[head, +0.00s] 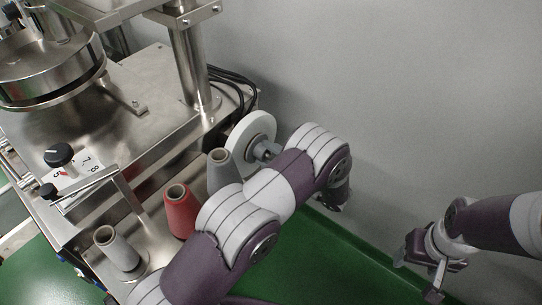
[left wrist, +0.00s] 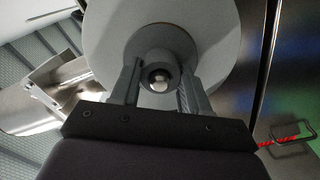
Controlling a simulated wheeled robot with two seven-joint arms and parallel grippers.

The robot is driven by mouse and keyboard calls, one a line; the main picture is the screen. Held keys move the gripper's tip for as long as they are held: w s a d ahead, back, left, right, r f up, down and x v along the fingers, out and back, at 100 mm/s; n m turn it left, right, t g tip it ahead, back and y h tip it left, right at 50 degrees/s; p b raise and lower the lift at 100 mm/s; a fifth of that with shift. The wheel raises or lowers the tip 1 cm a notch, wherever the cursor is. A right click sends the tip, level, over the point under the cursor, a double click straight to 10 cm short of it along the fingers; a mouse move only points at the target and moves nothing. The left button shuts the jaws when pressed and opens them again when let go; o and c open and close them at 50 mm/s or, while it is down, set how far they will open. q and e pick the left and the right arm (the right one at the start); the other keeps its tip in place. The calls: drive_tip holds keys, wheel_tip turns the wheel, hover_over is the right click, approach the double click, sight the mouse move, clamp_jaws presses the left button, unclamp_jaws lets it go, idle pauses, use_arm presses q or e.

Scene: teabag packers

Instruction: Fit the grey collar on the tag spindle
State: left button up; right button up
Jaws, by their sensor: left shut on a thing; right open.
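The grey collar (left wrist: 160,55) is a short ring between the two fingers of my left gripper (left wrist: 160,82), which is shut on it. It is in front of the white tag roll (left wrist: 215,50). The bright round tip of the tag spindle (left wrist: 160,82) shows inside the collar's hole; how far on the collar sits, I cannot tell. In the head view the white roll (head: 250,130) stands upright beside the machine, with the grey collar (head: 262,149) at its face. My left arm hides much of that gripper there. My right gripper (head: 420,272) is open and empty at the lower right.
A red cone (head: 180,212), a grey cone (head: 222,173) and a lighter cone (head: 118,250) stand along the machine's side. The steel machine (head: 130,100) fills the left. A plain wall (head: 400,90) is behind; green floor (head: 320,270) is clear below.

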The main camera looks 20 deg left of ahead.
use_arm(q)
drive_tip(key=shift+a, duration=0.15)
drive_tip(key=o, duration=1.1)
drive_tip(key=shift+w, duration=0.1)
drive_tip(key=shift+o, duration=0.2)
drive_tip(key=b+v, duration=0.3)
drive_tip(key=v, duration=0.9)
drive_tip(key=shift+d, duration=0.3)
